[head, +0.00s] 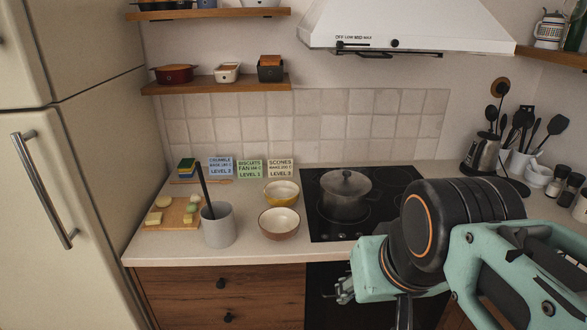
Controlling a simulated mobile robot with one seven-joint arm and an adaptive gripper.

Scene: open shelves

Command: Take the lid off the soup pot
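The soup pot (343,207) is a dark grey metal pot standing on the black cooktop. Its lid (346,182) is on it, with a small knob on top. My arm, mint green and black, comes in from the lower right. What seems to be part of my gripper (345,290) shows in front of the counter's front edge, below and apart from the pot. My arm hides most of the gripper, so I cannot tell whether it is open or shut.
A range hood (400,30) hangs above the cooktop (318,225). Two bowls (279,223) and a grey crock (218,227) with a dark handle stand left of it. A kettle (482,153) and utensils stand right. A shelf (215,86) is on the wall.

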